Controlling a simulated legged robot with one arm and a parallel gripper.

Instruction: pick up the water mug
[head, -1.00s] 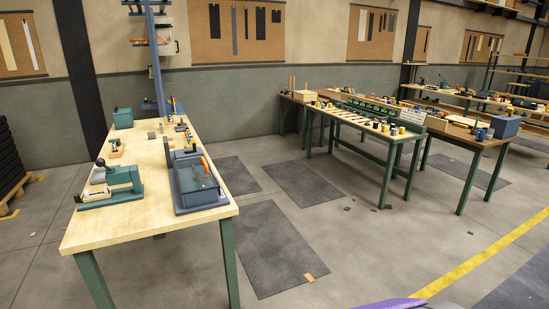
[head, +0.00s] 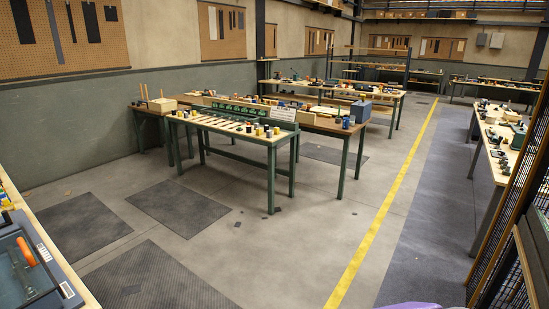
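I cannot pick out the water mug for certain. Several small cup-like items, some yellow (head: 268,131), stand at the right end of the front green-legged table (head: 240,134). A few dark and blue ones (head: 346,122) stand at the right end of the brown-topped table behind it. They are too small to tell whether one is a mug. My gripper is not in view.
A workbench edge (head: 62,258) with a grey tray-like device (head: 25,268) is close at lower left. Dark mats (head: 178,207) lie on the floor. A yellow floor line (head: 385,205) runs ahead. Mesh fencing (head: 510,220) and another bench (head: 494,150) are at right. The middle floor is open.

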